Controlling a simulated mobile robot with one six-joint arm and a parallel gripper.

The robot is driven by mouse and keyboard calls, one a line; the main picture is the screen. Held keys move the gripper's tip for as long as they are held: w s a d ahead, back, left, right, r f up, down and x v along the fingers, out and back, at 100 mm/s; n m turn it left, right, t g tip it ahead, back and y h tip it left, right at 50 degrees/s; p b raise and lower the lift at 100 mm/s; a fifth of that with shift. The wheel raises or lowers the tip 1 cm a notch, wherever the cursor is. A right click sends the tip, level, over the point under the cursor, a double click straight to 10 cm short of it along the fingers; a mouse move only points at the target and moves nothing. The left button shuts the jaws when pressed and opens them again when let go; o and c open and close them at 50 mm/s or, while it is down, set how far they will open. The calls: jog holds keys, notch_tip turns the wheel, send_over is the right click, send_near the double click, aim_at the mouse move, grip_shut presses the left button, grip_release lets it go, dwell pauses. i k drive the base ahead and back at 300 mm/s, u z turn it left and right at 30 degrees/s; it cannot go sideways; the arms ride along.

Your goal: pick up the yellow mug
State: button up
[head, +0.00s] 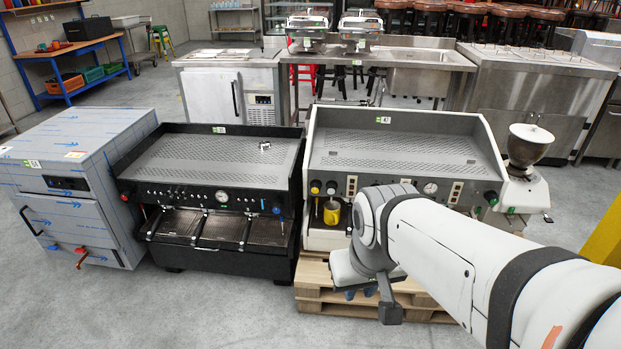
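The yellow mug (331,213) is small in the head view. It appears to stand on the drip tray at the left end of the white espresso machine (402,152), below the front panel. My gripper (362,292) hangs low in front of this machine, to the right of the mug and lower in the picture. It is apart from the mug. My wrist and arm hide much of the machine's lower front and part of the gripper. The fingers are small and partly hidden, so their opening cannot be made out.
The white machine rests on a wooden pallet (312,294). A black espresso machine (212,165) stands close on its left, then a film-wrapped steel cabinet (80,180). A coffee grinder (525,165) is on the right. The grey floor (200,315) at front left is clear.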

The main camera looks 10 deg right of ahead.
aim_at(333, 216)
jog(key=u, duration=0.05)
jog(key=i, duration=1)
jog(key=z, duration=0.05)
